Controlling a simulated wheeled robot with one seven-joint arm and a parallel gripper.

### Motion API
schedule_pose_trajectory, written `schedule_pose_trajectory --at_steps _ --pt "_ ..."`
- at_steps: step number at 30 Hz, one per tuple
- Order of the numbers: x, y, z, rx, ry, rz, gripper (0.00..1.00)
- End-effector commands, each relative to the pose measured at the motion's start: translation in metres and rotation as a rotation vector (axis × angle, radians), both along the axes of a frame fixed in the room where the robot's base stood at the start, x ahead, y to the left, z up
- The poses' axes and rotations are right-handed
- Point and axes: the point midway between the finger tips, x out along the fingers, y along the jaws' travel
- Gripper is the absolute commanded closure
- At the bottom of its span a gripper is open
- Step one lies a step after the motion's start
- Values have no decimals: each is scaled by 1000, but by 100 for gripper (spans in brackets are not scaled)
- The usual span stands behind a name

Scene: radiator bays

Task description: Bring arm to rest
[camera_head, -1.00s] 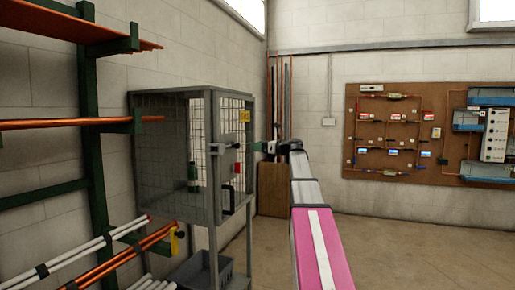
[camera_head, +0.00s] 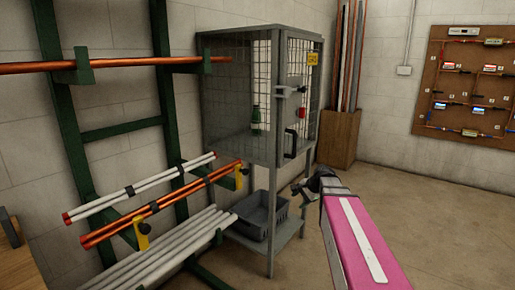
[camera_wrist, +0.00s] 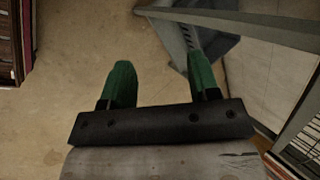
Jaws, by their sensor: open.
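My arm with its pink link reaches out at the lower right of the head view. My gripper (camera_head: 300,189) is small and dark there, in front of and to the right of the mesh cage's lower frame. In the wrist view my gripper (camera_wrist: 157,85) shows two green fingers spread well apart, with only bare floor between them. It holds nothing. Its tips point down toward the concrete floor.
A grey mesh cage (camera_head: 226,91) holds a green bottle (camera_head: 255,117); its door looks closed. A dark crate (camera_head: 238,216) sits on its lower shelf. A green pipe rack (camera_head: 70,130) stands left. A pipe board (camera_head: 470,85) hangs right. Open floor (camera_head: 450,225) lies right.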

Motion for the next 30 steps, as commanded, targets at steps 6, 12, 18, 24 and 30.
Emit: schedule_pose_trajectory --at_steps 6,12,18,24,30 --pt "-92 8 -81 -314 5 390 44" --pt "-153 4 -125 -514 30 723 44" --pt "-178 -1 -139 -596 47 887 44" --pt "-179 -2 -141 -604 48 906 44" --pt "-179 -1 -141 -604 48 903 44"
